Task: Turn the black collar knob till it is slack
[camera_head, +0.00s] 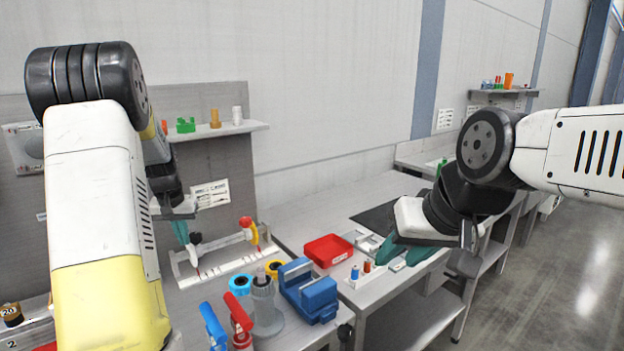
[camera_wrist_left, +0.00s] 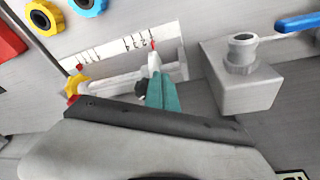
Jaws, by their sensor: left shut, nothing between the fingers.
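A small black knob (camera_wrist_left: 140,88) shows in the left wrist view, on a white slider with a pointed tip (camera_wrist_left: 153,62) on a scaled rail. In the head view the dark knob (camera_head: 195,238) sits above the white pointer (camera_head: 193,254). My left gripper (camera_wrist_left: 162,92) is shut and empty, its teal fingers right beside the knob; I cannot tell whether they touch it. It also shows in the head view (camera_head: 181,233). My right gripper (camera_head: 402,254) has its teal fingers apart, over the right bench, with nothing seen between them.
A yellow and red knob (camera_head: 250,231) stands at the rail's other end. A blue vise (camera_head: 308,291), a grey fitting (camera_head: 265,303) and upright red and blue handles stand in front. A red bin (camera_head: 328,250) is to the right. A grey block with a spigot (camera_wrist_left: 242,82) is near my left gripper.

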